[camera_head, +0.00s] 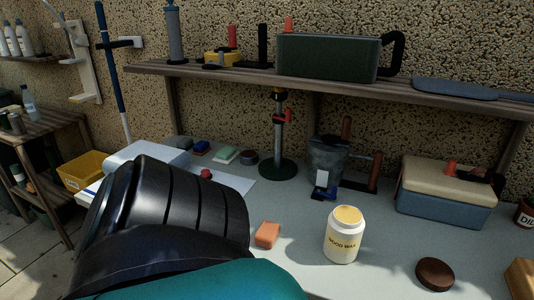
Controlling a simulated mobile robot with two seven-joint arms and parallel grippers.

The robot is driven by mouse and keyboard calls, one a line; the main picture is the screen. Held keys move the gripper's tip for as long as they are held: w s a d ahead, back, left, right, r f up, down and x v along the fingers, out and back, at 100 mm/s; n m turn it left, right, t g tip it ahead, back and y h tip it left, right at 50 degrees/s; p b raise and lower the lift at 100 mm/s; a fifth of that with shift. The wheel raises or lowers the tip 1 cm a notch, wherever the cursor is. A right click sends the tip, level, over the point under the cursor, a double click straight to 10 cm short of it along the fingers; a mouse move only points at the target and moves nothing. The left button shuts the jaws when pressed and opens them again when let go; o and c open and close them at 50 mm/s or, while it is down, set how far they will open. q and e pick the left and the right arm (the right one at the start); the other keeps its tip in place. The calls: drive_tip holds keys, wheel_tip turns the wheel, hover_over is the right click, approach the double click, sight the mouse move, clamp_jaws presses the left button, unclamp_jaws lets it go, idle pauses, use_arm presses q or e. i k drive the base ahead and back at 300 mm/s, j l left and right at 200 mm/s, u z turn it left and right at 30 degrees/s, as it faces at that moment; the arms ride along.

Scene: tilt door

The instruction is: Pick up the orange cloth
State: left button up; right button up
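A small orange item (267,234) lies on the pale workbench, left of a white jar of wood wax. It looks like a folded cloth or a sponge block; I cannot tell which. Nothing touches it. A large black and teal part, which looks like my own arm, fills the lower left and hides part of the bench. Neither of my grippers shows in the view.
The wood wax jar (344,234) and a brown round lid (435,274) stand to the right. Behind are a green-based stand (278,168), a grey container (327,160) and a blue toolbox with beige lid (447,190). A wooden shelf (330,82) overhangs the back.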

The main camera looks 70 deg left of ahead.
sight(267, 235)
drive_tip(key=k+u, duration=0.2)
drive_tip(key=u, duration=1.85)
